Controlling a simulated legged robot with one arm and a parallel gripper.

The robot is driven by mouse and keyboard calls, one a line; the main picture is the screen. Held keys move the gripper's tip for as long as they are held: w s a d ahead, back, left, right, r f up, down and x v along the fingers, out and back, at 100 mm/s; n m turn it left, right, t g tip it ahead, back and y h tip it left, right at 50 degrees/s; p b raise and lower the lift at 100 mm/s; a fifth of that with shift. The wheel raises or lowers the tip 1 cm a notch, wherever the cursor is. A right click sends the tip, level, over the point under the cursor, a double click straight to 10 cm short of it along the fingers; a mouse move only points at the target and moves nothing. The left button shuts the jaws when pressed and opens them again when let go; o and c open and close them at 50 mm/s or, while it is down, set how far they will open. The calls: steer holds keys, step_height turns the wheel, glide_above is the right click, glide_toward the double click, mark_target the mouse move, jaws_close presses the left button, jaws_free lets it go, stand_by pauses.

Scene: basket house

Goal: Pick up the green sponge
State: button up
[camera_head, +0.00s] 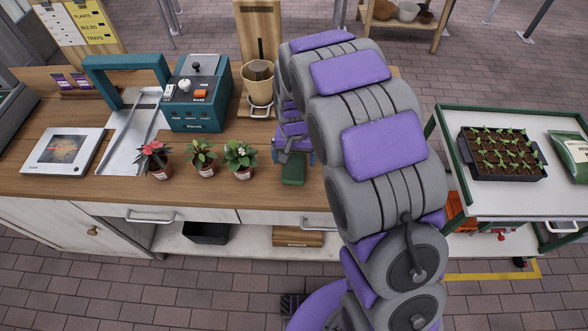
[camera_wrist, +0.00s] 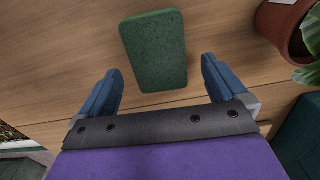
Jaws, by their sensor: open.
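The green sponge (camera_head: 293,168) lies on the wooden counter (camera_head: 60,180), near its front edge and to the right of the potted plants. In the wrist view the sponge (camera_wrist: 155,50) is a dark green rounded block lying flat on the wood. My gripper (camera_wrist: 160,85) is open, with its two blue fingers apart. The sponge lies between and just beyond the fingertips, with no visible contact. In the head view my gripper (camera_head: 295,150) is partly hidden by my arm, close to the sponge.
Small potted plants (camera_head: 240,158) stand left of the sponge; one pot (camera_wrist: 280,25) shows at the wrist view's upper right. A teal control box (camera_head: 196,95) and a beige pot (camera_head: 258,83) stand behind. A green-framed cart (camera_head: 500,205) with a seedling tray (camera_head: 503,155) is at right.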

step_height(320, 180, down, 3)
steer(key=shift+a+r, duration=0.15)
steer(key=shift+d+r, duration=0.1)
steer(key=shift+d, duration=0.1)
steer(key=shift+c, duration=0.2)
steer(key=shift+d, duration=0.1)
steer(key=c, duration=1.1)
